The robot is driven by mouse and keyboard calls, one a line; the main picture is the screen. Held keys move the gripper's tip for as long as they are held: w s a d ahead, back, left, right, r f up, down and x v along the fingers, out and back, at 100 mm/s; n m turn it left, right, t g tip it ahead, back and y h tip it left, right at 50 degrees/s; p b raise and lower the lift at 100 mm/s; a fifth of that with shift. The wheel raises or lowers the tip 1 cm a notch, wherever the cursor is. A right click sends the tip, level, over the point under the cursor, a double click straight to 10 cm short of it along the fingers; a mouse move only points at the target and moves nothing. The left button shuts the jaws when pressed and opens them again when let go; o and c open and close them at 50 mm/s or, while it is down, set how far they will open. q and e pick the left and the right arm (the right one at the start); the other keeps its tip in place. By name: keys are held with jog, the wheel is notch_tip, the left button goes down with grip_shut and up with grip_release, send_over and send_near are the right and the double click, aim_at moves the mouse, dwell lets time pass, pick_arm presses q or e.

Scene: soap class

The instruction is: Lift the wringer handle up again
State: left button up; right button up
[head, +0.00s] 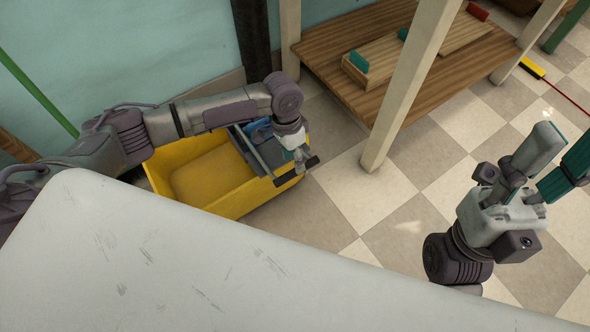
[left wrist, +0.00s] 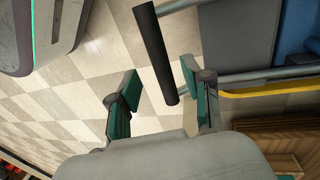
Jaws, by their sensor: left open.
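The wringer is a grey and blue part (head: 250,152) on the right end of a yellow mop bucket (head: 215,205) on the floor. Its handle has a dark grip bar (head: 285,178), low beside the bucket's right edge. In the left wrist view the dark bar (left wrist: 155,52) slants between the finger lines, its lower end near the right finger. My left gripper (head: 303,158) is open at the bar and does not clamp it. My right gripper (head: 553,165) is far to the right, over the floor, its fingers apart with nothing seen between them.
A pale scuffed surface (head: 200,270) fills the front. A wooden shelf table (head: 345,45) with pale posts (head: 410,85) stands behind and right of the bucket. A yellow brush (head: 532,68) lies at the far right. Tiled floor between the bucket and my right gripper is clear.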

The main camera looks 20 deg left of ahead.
pick_arm(q)
jog(key=shift+s+d+f+b, duration=0.15)
jog(key=shift+f+b, duration=0.2)
jog(key=shift+f, duration=0.65)
jog(key=shift+s+d+f+b, duration=0.15)
jog(key=shift+f+b, duration=0.15)
jog(key=shift+f, duration=0.65)
grip_shut()
